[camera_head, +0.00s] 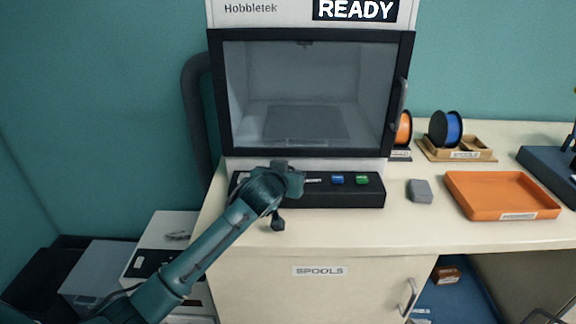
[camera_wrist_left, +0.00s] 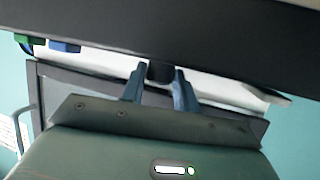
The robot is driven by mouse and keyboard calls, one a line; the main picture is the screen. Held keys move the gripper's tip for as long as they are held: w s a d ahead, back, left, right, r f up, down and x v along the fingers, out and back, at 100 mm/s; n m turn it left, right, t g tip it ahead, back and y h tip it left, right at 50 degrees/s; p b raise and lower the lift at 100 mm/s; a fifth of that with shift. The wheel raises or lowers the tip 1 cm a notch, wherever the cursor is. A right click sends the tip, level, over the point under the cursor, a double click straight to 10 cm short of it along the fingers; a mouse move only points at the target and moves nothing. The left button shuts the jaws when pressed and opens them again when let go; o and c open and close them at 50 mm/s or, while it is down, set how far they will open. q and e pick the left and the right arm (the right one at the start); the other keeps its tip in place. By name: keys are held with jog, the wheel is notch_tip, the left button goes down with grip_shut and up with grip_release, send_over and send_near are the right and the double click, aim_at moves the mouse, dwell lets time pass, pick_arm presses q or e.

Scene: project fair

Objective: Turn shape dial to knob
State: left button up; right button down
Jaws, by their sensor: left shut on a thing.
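The printer (camera_head: 305,95) stands against the wall with its door closed and its screen reading READY. Its black control panel (camera_head: 330,196) runs along the base. My left gripper (camera_wrist_left: 160,82) is at the left part of this panel and covers the dial in the head view. In the wrist view its two blue fingers are shut on a small dark knob, the shape dial (camera_wrist_left: 160,71), against the panel. The dial's marking and setting are hidden. My right gripper is not in view.
A blue button (camera_head: 337,180) and a green button (camera_head: 362,180) sit on the panel to the right. A grey block (camera_head: 420,191), an orange tray (camera_head: 502,181) and a wooden spool holder (camera_head: 458,154) with a blue spool (camera_head: 446,128) stand farther right. The counter between them is clear.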

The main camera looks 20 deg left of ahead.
pick_arm(q)
jog(key=shift+a+r+m+h+p, duration=0.15)
jog(key=shift+a+m+h+p, duration=0.05)
jog(key=shift+m+h+p, duration=0.3)
jog(key=shift+a+r+m+h+p, duration=0.15)
jog(key=shift+m+h+p, duration=0.25)
jog(key=shift+h+p, duration=0.2)
jog(key=shift+w+a+f+m+g+h+p, duration=0.1)
jog(key=shift+f+m+g+h+p, duration=0.1)
jog(key=shift+m+h, duration=0.35)
jog(key=shift+f+m+g+h+p, duration=0.1)
jog(key=shift+m+h+p, duration=0.1)
jog(key=shift+m+h, duration=0.3)
jog(key=shift+a+m+g+h+b, duration=0.1)
jog(key=shift+m+g+h+b, duration=0.3)
jog(key=shift+m+h, duration=0.45)
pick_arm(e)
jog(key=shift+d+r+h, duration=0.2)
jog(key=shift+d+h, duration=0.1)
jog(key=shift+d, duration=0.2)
pick_arm(q)
jog(key=shift+h+b, duration=0.3)
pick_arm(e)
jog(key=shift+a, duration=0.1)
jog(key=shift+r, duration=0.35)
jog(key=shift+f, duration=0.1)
